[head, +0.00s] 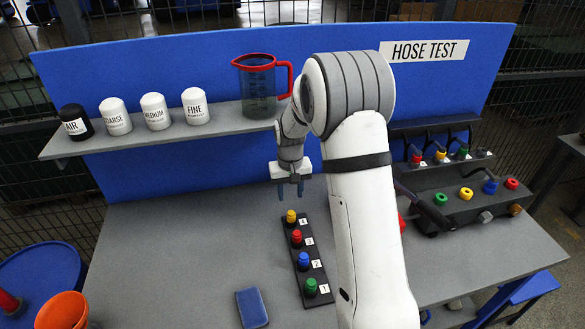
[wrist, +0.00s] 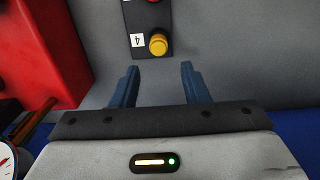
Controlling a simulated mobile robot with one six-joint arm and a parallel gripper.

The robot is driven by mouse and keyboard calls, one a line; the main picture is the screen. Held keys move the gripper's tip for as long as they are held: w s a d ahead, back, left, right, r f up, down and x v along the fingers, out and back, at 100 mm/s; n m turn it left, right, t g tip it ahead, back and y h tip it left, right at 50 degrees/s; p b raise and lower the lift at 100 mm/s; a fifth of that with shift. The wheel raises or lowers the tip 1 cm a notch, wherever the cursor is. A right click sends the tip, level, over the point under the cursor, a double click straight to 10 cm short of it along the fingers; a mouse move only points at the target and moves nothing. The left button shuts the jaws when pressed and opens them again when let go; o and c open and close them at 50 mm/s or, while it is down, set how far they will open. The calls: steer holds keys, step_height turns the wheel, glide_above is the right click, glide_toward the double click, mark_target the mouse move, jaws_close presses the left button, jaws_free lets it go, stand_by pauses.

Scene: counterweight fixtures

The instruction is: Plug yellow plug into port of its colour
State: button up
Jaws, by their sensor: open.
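The yellow plug (head: 291,216) stands upright in the far slot, marked 4, of a black strip (head: 318,272) on the bench. Red (head: 297,237), blue (head: 304,259) and green (head: 311,286) plugs stand in line nearer. My gripper (head: 290,190) is open and empty, pointing down above and just behind the yellow plug. In the wrist view the yellow plug (wrist: 158,43) lies just beyond the open fingertips (wrist: 160,68), not between them. The yellow-ringed port (head: 466,193) is on the dark fixture at the right, between green (head: 440,198) and blue (head: 490,187) rings.
A red ring (head: 511,184) ends the port row; hoses with coloured ends (head: 440,155) hang above it. A shelf (head: 235,118) holds capped bottles (head: 155,111) and a red-handled jug (head: 260,85). A blue pad (head: 251,307) lies at the front. A red block (wrist: 45,55) shows in the wrist view.

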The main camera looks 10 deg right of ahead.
mark_target(291, 212)
steer(key=shift+w, duration=0.2)
steer(key=shift+f+b, duration=0.55)
steer(key=shift+f, duration=0.3)
step_height(291, 212, down, 8)
steer(key=b, duration=0.5)
steer(key=shift+d+f, duration=0.1)
steer(key=shift+f, duration=0.05)
jaws_close()
